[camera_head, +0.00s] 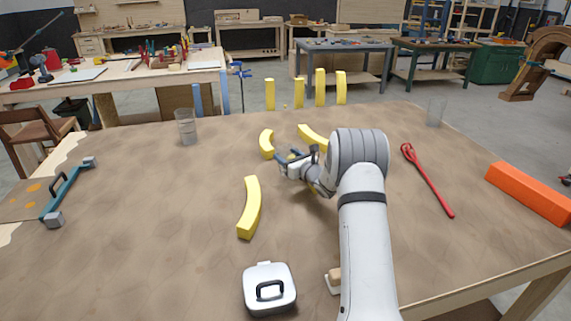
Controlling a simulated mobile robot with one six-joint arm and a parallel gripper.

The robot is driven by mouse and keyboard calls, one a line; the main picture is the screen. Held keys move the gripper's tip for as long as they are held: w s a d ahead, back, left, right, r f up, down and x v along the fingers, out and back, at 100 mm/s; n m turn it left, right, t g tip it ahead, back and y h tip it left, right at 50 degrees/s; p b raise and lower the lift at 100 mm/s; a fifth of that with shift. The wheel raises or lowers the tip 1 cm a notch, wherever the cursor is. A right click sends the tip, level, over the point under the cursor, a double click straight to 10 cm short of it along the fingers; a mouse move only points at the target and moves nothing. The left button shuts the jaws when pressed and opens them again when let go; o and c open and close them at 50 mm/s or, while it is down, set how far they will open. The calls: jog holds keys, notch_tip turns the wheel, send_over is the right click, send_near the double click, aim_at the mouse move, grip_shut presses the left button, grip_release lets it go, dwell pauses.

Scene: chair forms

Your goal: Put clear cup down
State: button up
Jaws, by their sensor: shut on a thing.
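My gripper (291,157) is over the middle of the brown table, among the yellow curved pieces. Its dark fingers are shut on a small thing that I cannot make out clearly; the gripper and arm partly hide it. One clear cup (186,127) stands upright at the table's back left, apart from my gripper. Another clear cup (435,113) stands at the back right edge, also apart from it.
Yellow curved pieces (250,207) lie near my gripper. A silver box with a black handle (268,288) is at the front. A red tool (428,181) and an orange bar (528,192) lie right. The table's left-centre (150,220) is clear.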

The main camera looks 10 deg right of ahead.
notch_tip(320, 180, down, 3)
jog(key=shift+f, duration=0.1)
jog(key=shift+f, duration=0.15)
jog(key=o, duration=0.7)
jog(key=shift+o, duration=0.2)
